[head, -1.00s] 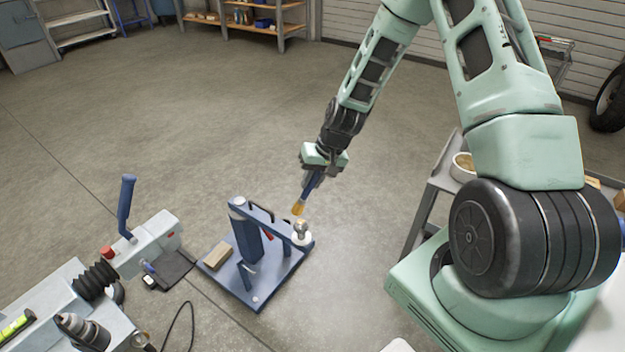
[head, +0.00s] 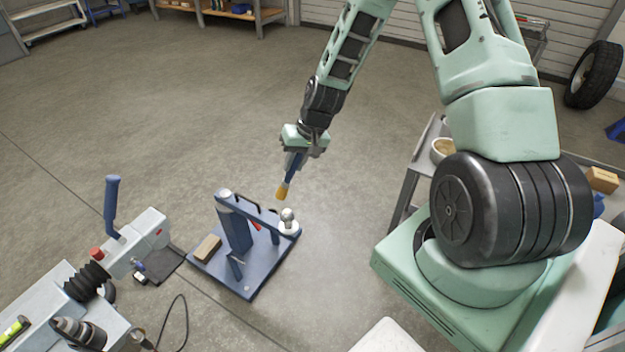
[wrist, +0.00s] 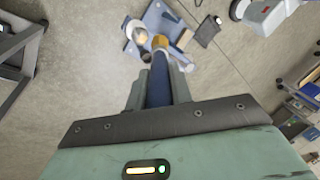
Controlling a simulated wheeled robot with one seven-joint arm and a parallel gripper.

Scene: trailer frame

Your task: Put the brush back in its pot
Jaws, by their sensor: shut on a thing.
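My gripper (head: 296,155) is shut on the blue handle of the brush (head: 291,172). The brush points down with its yellow-orange bristles at the lower end. It also shows in the wrist view (wrist: 158,82), between the two fingers. The bristles are just above and behind a metal ball in a white round holder (head: 289,224) on the blue stand, and look apart from it. A round pale pot (head: 436,156) with tan contents stands on the grey cart at right, partly hidden by my arm; I cannot tell whether it is the brush's pot.
The blue stand (head: 250,284) on the floor carries an upright post, an arm and a tan block (head: 207,248). A grey hitch with a blue lever (head: 112,205) is at the left. The grey cart (head: 411,180) is at right. Open floor (head: 150,120) lies behind the stand.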

